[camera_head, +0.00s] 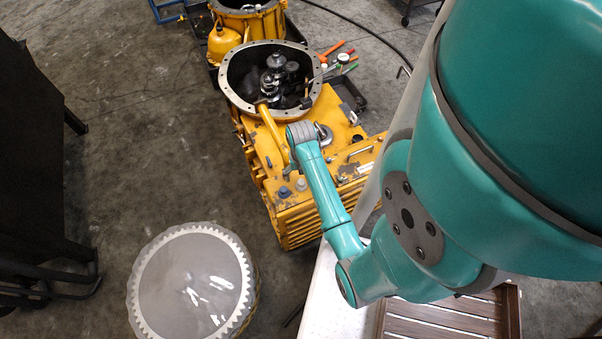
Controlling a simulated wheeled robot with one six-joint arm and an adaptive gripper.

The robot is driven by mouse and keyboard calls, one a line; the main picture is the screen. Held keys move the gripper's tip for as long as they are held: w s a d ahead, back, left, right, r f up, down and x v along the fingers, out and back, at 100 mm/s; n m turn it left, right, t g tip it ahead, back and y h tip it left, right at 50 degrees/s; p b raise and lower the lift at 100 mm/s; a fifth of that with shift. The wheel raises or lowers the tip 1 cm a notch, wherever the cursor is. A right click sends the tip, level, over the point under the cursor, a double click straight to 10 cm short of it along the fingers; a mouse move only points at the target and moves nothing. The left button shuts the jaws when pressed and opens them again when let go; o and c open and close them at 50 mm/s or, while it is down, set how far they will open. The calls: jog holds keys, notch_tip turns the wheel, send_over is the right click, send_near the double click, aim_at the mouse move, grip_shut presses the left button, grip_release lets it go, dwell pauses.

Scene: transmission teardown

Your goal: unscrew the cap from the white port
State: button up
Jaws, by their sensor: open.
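A round toothed part under clear wrap (195,285) stands at the front left. Coloured-handled tools (338,55) lie behind the housing at right. A slatted wooden crate (450,318) is at the bottom right. A dark bench (30,170) stands at left; the floor between is clear.

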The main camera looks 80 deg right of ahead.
aim_at(301, 181)
notch_tip(301, 181, up, 3)
jog(key=m, duration=0.7)
jog(key=shift+f, duration=0.15)
jog(key=m, duration=0.2)
jog(key=r+m, duration=0.1)
jog(key=shift+r+m, duration=0.2)
jog(key=shift+m, duration=0.2)
jog(key=shift+f+m, duration=1.1)
jog(key=shift+f, duration=1.3)
jog(key=shift+f+m, duration=1.1)
jog(key=shift+f, duration=1.25)
grip_shut()
jog(key=shift+a, duration=0.1)
